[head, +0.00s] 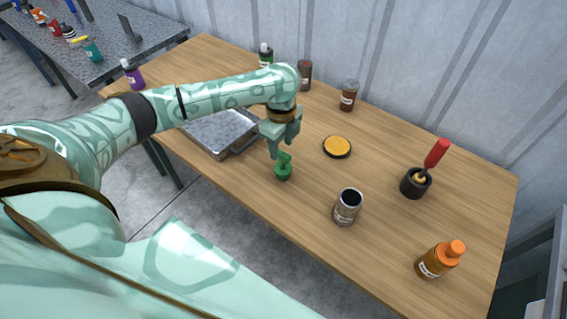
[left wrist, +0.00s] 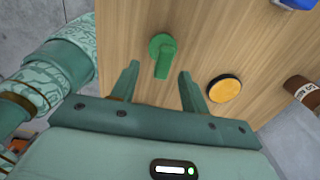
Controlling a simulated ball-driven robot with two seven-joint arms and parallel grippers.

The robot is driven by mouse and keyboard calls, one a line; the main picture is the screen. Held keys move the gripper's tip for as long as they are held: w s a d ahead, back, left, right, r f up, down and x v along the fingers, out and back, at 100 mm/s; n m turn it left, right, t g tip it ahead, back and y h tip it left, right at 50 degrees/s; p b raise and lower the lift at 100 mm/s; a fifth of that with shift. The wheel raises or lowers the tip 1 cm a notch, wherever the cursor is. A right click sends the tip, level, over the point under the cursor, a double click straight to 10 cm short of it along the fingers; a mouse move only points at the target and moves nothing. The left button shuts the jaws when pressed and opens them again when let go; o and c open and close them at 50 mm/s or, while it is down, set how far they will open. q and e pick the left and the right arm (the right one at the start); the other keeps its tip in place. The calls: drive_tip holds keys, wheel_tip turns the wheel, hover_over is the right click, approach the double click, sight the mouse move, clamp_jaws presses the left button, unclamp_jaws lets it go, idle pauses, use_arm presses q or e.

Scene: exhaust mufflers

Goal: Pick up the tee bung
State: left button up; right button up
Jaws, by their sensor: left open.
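The green tee bung (head: 283,171) stands on the wooden table near its front edge, with a round base and a bar on top. It also shows in the left wrist view (left wrist: 162,50), with its bar pointing toward my gripper. My left gripper (head: 281,148) is open and empty, pointing down just above the bung. In the left wrist view the two fingers (left wrist: 157,76) are spread to either side of the bar's near end. I see no contact with it. My right gripper is in neither view.
A metal tray (head: 243,148) lies left of the bung, partly behind my arm. A steel cup (head: 347,207), a yellow-topped disc (head: 337,147), a black pot with a red-handled tool (head: 414,184) and an orange bottle (head: 437,261) stand to the right. Brown bottles stand behind.

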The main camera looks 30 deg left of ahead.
sight(283, 153)
use_arm(q)
drive_tip(key=shift+f, duration=0.9)
drive_tip(key=f+b, duration=0.2)
drive_tip(key=f, duration=0.3)
drive_tip(key=shift+w+f+b, duration=0.15)
drive_tip(key=shift+w+b, duration=0.1)
drive_tip(key=shift+b, duration=0.15)
clamp_jaws()
